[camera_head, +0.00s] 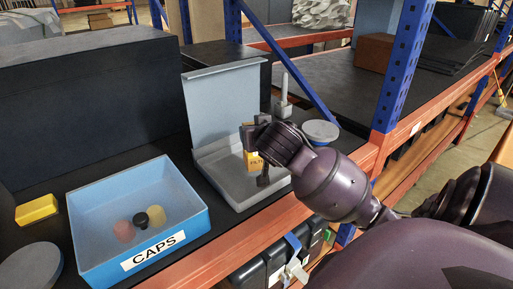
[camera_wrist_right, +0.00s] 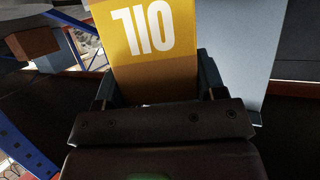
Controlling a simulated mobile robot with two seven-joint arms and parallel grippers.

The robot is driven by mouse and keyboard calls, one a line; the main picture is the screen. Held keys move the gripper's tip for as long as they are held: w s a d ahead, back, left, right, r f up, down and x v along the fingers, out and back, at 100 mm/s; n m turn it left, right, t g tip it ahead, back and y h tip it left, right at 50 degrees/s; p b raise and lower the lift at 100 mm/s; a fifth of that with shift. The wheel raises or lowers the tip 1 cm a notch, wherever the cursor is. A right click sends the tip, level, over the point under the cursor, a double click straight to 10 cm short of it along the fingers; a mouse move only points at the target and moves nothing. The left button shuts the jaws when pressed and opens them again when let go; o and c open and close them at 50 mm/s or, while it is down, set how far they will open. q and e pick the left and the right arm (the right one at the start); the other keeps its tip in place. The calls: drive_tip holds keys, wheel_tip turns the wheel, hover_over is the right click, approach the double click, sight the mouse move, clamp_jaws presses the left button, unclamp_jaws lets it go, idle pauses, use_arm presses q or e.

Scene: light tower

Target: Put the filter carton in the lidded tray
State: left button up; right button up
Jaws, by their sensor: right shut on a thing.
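My left gripper is not in view.
A blue box labelled CAPS (camera_head: 153,254) holds pink, yellow and black caps left of the tray. A yellow block (camera_head: 37,209) and grey disc (camera_head: 30,270) lie farther left. A grey post (camera_head: 284,92), round white-topped thing (camera_head: 320,131) and blue upright (camera_head: 402,70) stand right.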

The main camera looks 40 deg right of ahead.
wheel_tip(320, 180, down, 4)
drive_tip(key=shift+f+b, duration=0.15)
drive_tip(key=shift+b, duration=0.3)
drive_tip(key=o, duration=1)
drive_tip(key=shift+o, duration=0.2)
